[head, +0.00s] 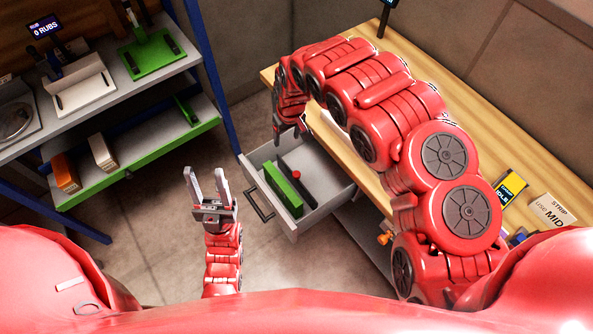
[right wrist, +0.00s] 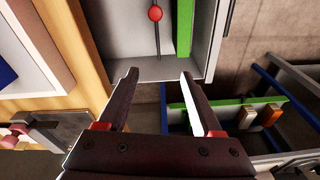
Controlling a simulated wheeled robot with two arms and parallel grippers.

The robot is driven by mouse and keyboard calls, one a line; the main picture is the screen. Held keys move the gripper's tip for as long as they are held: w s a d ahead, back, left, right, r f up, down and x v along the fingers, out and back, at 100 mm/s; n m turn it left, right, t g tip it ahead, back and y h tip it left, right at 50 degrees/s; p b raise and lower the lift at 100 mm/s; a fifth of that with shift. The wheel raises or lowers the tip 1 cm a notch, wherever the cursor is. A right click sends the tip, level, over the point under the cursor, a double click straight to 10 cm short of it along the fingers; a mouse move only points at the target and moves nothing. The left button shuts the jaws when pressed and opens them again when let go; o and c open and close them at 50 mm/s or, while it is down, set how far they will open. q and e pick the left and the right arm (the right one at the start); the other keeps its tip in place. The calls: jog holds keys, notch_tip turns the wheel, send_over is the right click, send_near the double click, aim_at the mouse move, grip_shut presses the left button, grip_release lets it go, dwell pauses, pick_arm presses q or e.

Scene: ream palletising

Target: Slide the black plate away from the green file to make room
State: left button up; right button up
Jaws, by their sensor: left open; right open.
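The green file (head: 283,189) stands on edge in an open grey drawer (head: 322,206). The black plate (head: 306,190) stands beside it, to its right, with a red knob (head: 296,174) on it. In the right wrist view the plate (right wrist: 157,42) and the green file (right wrist: 184,28) show side by side with a gap between. My right gripper (head: 289,133) is open and empty near the drawer's far end; in the right wrist view its fingers (right wrist: 160,78) are apart, short of the plate and knob. My left gripper (head: 207,187) is open and empty, left of the drawer.
A wooden worktop (head: 405,60) lies above and right of the drawer, partly hidden by my right arm. A shelf unit (head: 135,160) with green trays stands at the left. The drawer handle (head: 259,205) sticks out toward my left gripper. Bare floor lies between.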

jog(key=s+d+r+g+h, duration=0.1)
jog(key=s+d+r, duration=0.1)
jog(key=s+d, duration=0.1)
jog(key=b, duration=0.6)
send_over(297, 173)
notch_tip(297, 173, down, 7)
jog(key=f+p, duration=0.1)
jog(key=f, duration=0.3)
jog(key=f+p, duration=0.1)
jog(key=f, duration=0.4)
jog(key=shift+s+a+f+p, duration=0.15)
jog(key=shift+s+a+p, duration=0.05)
jog(key=shift+p, duration=0.1)
jog(key=shift+d+f, duration=0.15)
jog(key=shift+f, duration=0.55)
jog(key=shift+c, duration=0.2)
grip_shut()
jog(key=shift+w, duration=0.15)
